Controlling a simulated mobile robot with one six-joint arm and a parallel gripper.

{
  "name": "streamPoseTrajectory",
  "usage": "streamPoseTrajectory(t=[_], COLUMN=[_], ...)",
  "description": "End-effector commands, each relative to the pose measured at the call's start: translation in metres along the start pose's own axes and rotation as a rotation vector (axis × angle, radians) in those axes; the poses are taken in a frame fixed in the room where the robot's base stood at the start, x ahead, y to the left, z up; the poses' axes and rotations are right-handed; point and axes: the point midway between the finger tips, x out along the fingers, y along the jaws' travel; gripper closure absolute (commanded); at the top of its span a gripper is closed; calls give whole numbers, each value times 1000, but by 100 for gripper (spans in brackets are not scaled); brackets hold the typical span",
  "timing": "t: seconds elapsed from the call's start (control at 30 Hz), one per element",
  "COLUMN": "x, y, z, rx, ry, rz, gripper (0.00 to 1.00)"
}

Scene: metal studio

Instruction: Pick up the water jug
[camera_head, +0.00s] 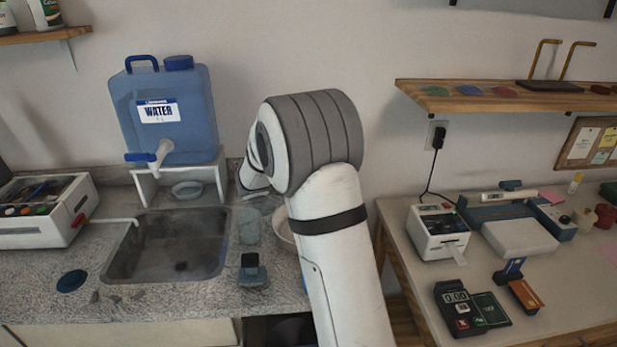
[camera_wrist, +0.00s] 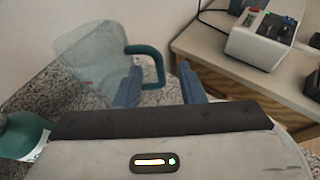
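A clear jug (camera_wrist: 88,52) with a teal handle (camera_wrist: 158,68) stands on the speckled counter in the wrist view, at upper left. My gripper (camera_wrist: 162,85) has its two blue fingers apart with nothing between their tips that I can see gripped. The handle shows just beyond the left finger and partly in line with the gap; whether it touches is not clear. In the head view my arm hides my gripper. A large blue container labelled WATER (camera_head: 190,125), with a tap, sits on a white stand (camera_head: 146,190) behind the sink.
A sink (camera_head: 165,245) lies left of my arm, with a white boxed device (camera_head: 45,222) at far left. A small dark-topped object (camera_head: 252,270) stands on the counter's front. The right table holds a printer-like device (camera_head: 438,232) and other instruments. A teal object (camera_wrist: 22,135) sits close at lower left.

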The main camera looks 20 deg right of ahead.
Motion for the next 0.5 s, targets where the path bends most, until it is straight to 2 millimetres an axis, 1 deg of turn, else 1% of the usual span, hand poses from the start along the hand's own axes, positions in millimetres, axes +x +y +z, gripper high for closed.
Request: streamPoseTrajectory(t=[0.17,0.33,0.4,0.5], x=[20,45,50,50], y=[1,2,2,2], z=[-1,-2,-2,-2], rx=[0,1,1,2], ry=[1,2,1,1], rz=[-3,-3,-1,1], gripper=[64,64,64,64])
